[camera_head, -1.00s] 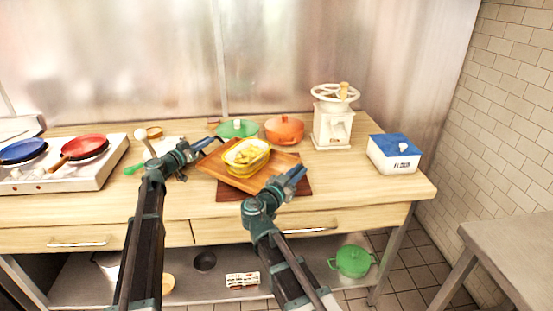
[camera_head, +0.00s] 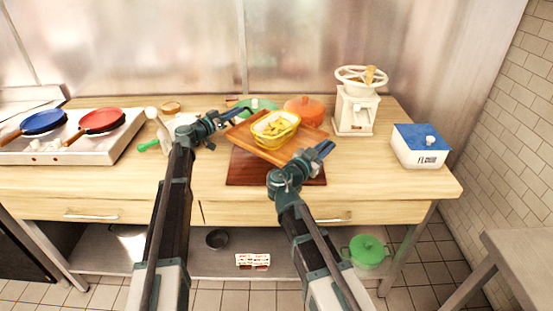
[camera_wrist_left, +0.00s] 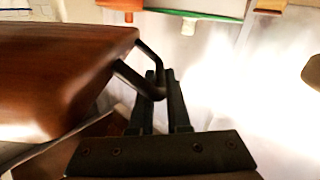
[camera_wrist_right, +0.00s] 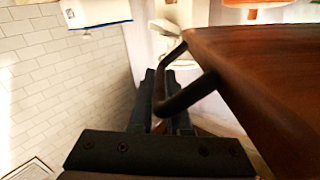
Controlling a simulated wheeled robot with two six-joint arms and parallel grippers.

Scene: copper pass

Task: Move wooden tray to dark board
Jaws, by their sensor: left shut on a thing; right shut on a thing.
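The wooden tray (camera_head: 243,137) is held up between my two grippers, tilted in the head view, with a yellow dish (camera_head: 275,128) of yellow food on it. My left gripper (camera_head: 232,117) is shut on the tray's left handle, a dark bar that shows in the left wrist view (camera_wrist_left: 150,80). My right gripper (camera_head: 325,150) is shut on the right handle, seen in the right wrist view (camera_wrist_right: 185,97). The tray's underside hides part of the board.
Behind the tray stand a green pan (camera_head: 258,104) and an orange pot (camera_head: 304,110). A white grinder (camera_head: 355,108) and a flour box (camera_head: 420,147) stand to the right. A stove with blue (camera_head: 44,122) and red (camera_head: 102,120) pans is at the left. Counter between board and flour box is clear.

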